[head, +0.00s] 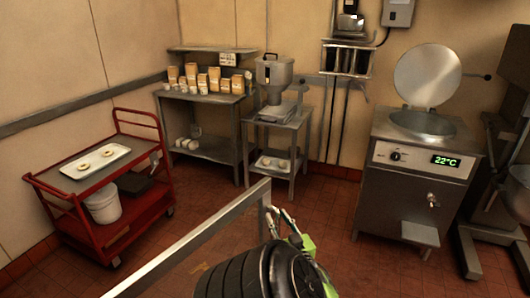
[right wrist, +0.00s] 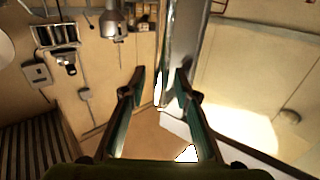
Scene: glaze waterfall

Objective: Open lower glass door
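A metal-framed panel, which looks like the glass door (head: 205,232), stands out from the bottom of the head view. Its top rail slants up to a corner post near the middle; the glass itself is hard to make out. My right gripper (head: 283,222) is just right of that post, partly hidden behind my dark arm. In the right wrist view my right gripper (right wrist: 160,75) has its two fingers apart. A grey metal bar, likely the door frame (right wrist: 182,45), runs beside the right finger; I cannot tell whether they touch. My left gripper is not in view.
A red cart (head: 75,190) with a tray of doughnuts stands left. A shelf table (head: 215,150) and a hopper stand (head: 280,120) are at the back. A steel kettle unit (head: 400,200) stands right. Tiled floor between them is clear.

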